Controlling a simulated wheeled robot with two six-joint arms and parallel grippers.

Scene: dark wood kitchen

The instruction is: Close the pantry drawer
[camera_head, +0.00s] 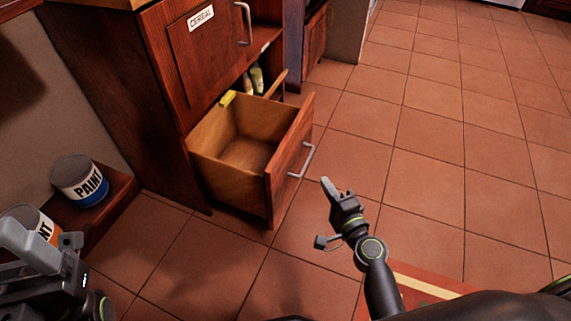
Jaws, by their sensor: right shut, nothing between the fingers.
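The pantry drawer (228,171) is pulled out at the bottom of the dark wood cabinet (161,108). Its inside looks empty, and its front panel (287,168) carries a silver handle (303,161). My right gripper (327,186) is shut and empty, just to the right of the drawer front and a little below the handle, apart from it. My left gripper (37,245) is at the lower left, beside the paint cans and away from the drawer. Whether its fingers are open does not show clearly.
A paint can (82,187) stands on a low wooden shelf (122,186) at the left. Another can (30,222) is partly behind my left gripper. A door labelled CEREAL (200,17) is above the drawer. Tiled floor (430,130) is clear to the right.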

